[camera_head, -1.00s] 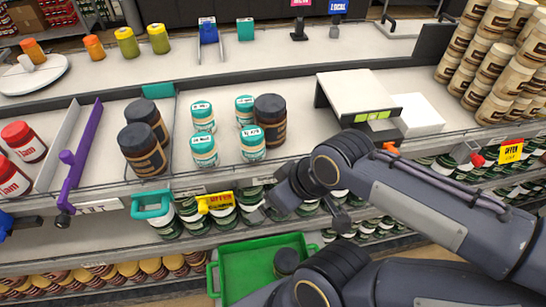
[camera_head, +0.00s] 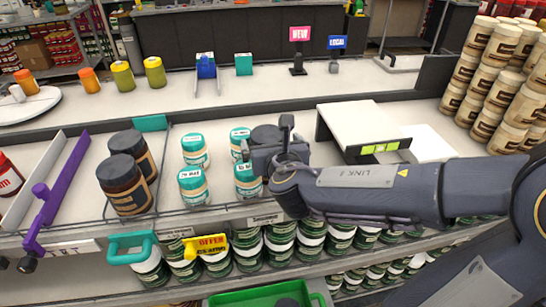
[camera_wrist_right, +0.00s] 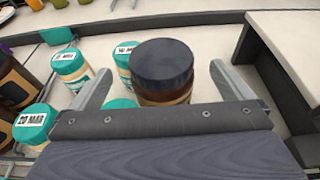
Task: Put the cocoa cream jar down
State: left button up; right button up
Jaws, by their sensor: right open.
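A cocoa cream jar (camera_head: 266,133) with a dark lid stands on the middle shelf beside teal-lidded jars. In the head view my right gripper partly covers it. My right gripper (camera_head: 268,147) is open, with its fingers on either side of this jar. In the right wrist view the jar (camera_wrist_right: 164,72) stands upright between the spread fingers (camera_wrist_right: 160,76), with visible gaps at both sides. Two more dark-lidded jars (camera_head: 124,188) stand farther left on the same shelf. My left gripper is not in view.
Several teal-lidded jars (camera_head: 192,186) stand close left of my right gripper. A white raised stand (camera_head: 358,122) is to its right. A purple divider (camera_head: 55,200) lies at left. A green basket (camera_head: 262,297) with a dark lid showing inside is below the shelf.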

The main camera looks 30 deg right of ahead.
aim_at(268, 138)
jog(key=x, duration=0.6)
jog(key=shift+w+d+f+p, duration=0.1)
jog(key=shift+f+p, duration=0.1)
jog(key=shift+p, duration=0.1)
jog(key=shift+c, duration=0.4)
jog(key=shift+f, duration=0.1)
jog(key=c, duration=1.9)
jog(key=shift+c, duration=0.4)
